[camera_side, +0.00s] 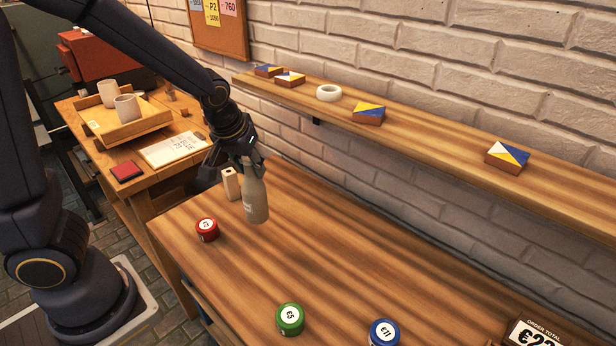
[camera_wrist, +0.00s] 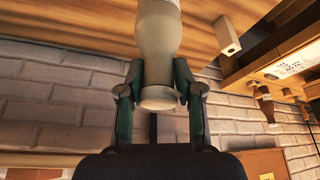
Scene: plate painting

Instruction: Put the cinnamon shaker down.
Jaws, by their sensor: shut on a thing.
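A grey-beige bottle-shaped shaker (camera_side: 256,202), which I take for the cinnamon shaker, is upright at the left end of the wooden table (camera_side: 330,240). My gripper (camera_side: 250,166) is shut on its neck from above. In the wrist view my gripper's fingers (camera_wrist: 159,72) press on both sides of the shaker (camera_wrist: 158,30), just below its rounded cap. The shaker's base is at or just above the tabletop; I cannot tell whether it touches. Its label is too small to read.
A pale block (camera_side: 231,184) stands close behind-left of the shaker. A wall shelf (camera_side: 430,133) runs behind. The table's middle is clear.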

